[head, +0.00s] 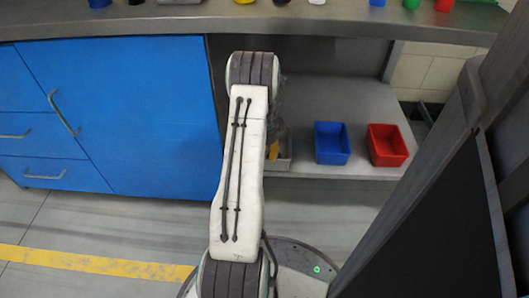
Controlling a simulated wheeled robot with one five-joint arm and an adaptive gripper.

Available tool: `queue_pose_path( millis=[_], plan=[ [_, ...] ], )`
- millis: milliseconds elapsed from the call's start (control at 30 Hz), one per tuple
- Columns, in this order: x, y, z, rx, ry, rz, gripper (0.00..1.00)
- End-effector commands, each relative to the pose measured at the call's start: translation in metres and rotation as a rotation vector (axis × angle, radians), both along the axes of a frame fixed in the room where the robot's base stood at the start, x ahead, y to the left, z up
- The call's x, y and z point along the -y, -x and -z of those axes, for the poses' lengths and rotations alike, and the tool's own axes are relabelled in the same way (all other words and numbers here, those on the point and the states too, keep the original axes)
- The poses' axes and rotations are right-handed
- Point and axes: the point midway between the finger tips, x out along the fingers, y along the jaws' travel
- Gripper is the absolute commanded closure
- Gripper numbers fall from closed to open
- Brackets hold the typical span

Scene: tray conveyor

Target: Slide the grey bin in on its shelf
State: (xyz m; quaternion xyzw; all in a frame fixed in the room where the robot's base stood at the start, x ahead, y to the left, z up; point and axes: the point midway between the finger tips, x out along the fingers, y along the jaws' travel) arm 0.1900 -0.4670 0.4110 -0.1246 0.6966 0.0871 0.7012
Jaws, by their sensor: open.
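The grey bin (284,163) is at the front left of the low grey shelf (345,100) under the counter. Its right front part shows beside my arm, with something yellow inside it. My arm hides its left part, and I cannot tell how far it reaches past the shelf's front edge. My arm stretches forward from the base and bends down at its far joint. My gripper is hidden behind the arm, so its distance to the bin does not show.
A blue bin (332,144) and a red bin (387,146) stand on the shelf to the right. Blue cabinets (145,115) with handles close off the left. The counter (150,22) runs above, with several small items on it. Open floor lies in front, crossed by a yellow stripe (95,264).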

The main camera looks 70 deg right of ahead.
Motion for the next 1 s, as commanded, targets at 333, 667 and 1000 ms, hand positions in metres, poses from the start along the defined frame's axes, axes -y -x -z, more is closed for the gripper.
queue_pose_path(
  millis=[333, 667, 1000],
  plan=[
    [0.001, 0.000, 0.026, 0.000, -0.001, -0.001, 0.62],
    [0.003, -0.001, 0.065, 0.000, 0.000, -0.001, 0.62],
    [0.004, -0.001, 0.072, 0.000, 0.000, -0.001, 0.62]
  ],
)
